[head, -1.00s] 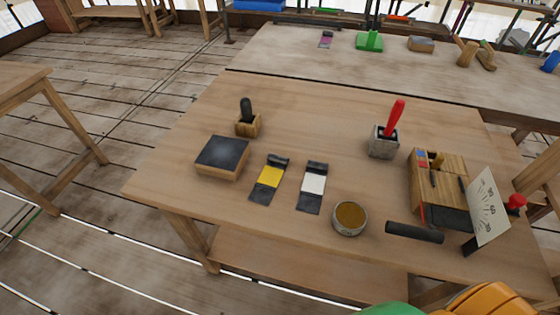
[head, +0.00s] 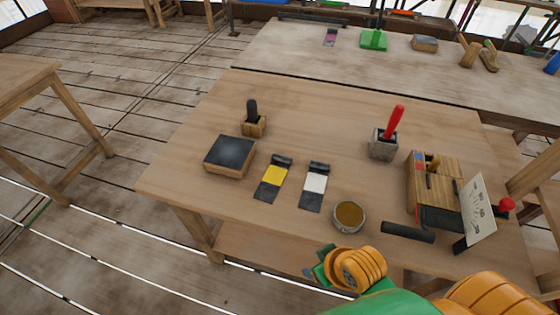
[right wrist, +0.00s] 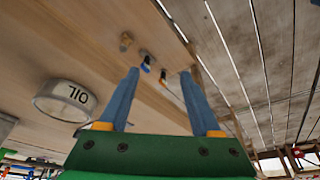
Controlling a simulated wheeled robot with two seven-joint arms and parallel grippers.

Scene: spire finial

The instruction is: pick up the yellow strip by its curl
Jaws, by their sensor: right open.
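The yellow strip (head: 272,177) lies on the workbench in the head view. It is yellow in the middle with dark ends, and its far end rises in a dark curl (head: 282,160). A similar white strip (head: 315,183) with a dark curled far end lies to its right. My right gripper shows in the right wrist view (right wrist: 160,78), its two blue fingers apart with nothing between them. In the head view its green and orange arm is at the bottom edge, nearer than the strips and clear of them. My left gripper is not in view.
A round tin (head: 349,216) stands right of the strips; the wrist view shows it marked OIL (right wrist: 66,100). A dark-topped block (head: 230,156) sits left. A dark cylinder (head: 407,232), wooden box (head: 434,180) and red-handled tool (head: 394,122) are to the right. Bench behind the strips is clear.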

